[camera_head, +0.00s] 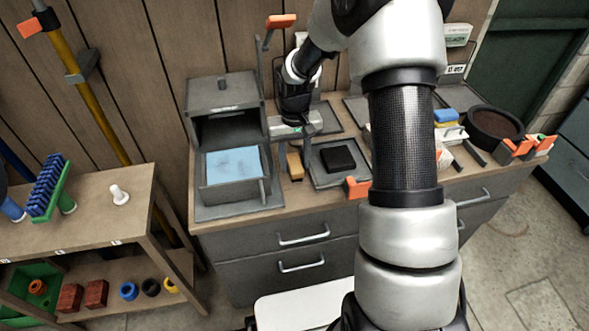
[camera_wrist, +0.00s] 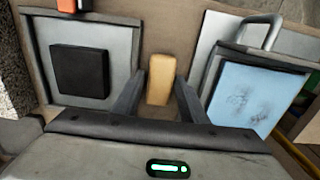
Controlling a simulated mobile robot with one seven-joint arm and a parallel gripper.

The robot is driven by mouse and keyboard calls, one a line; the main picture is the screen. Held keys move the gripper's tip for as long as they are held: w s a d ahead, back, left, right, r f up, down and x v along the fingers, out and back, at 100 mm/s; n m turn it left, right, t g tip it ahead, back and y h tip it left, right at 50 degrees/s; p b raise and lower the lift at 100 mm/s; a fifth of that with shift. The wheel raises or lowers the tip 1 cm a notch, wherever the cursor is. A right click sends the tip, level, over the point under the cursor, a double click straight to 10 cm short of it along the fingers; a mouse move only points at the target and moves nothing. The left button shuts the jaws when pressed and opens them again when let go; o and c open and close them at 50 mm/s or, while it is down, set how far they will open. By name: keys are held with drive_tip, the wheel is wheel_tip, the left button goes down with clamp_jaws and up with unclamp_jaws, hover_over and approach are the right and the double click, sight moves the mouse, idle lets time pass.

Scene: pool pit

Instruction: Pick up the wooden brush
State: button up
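The wooden brush (camera_head: 294,166) is a small tan block on the bench between the grey box with a blue sheet and the dark square pad. In the wrist view the brush (camera_wrist: 160,70) lies between the two fingers of my gripper (camera_wrist: 160,82). The fingers are spread, with a narrow gap showing on each side of the brush. In the head view my gripper (camera_head: 296,132) points down just behind the brush, and its fingertips are hard to make out. The brush's underside and bristles are hidden.
The grey box's blue sheet (camera_head: 233,163) is close left of the brush. The dark pad (camera_head: 338,159) on its grey plate is close right. An orange-tipped clamp (camera_head: 357,187) stands at the front edge. A round dark bowl (camera_head: 493,126) is farther right.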

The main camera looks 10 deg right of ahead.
drive_tip(key=shift+f, duration=0.65)
drive_tip(key=shift+c, duration=0.4)
drive_tip(key=c, duration=0.9)
drive_tip(key=shift+o, duration=0.2)
drive_tip(key=shift+r, duration=0.2)
drive_tip(key=shift+r, duration=0.2)
wheel_tip(320, 180, up, 3)
drive_tip(key=shift+p, duration=0.5)
drive_tip(key=s, duration=1.8)
drive_tip(key=shift+p, duration=0.4)
drive_tip(key=shift+f, duration=0.1)
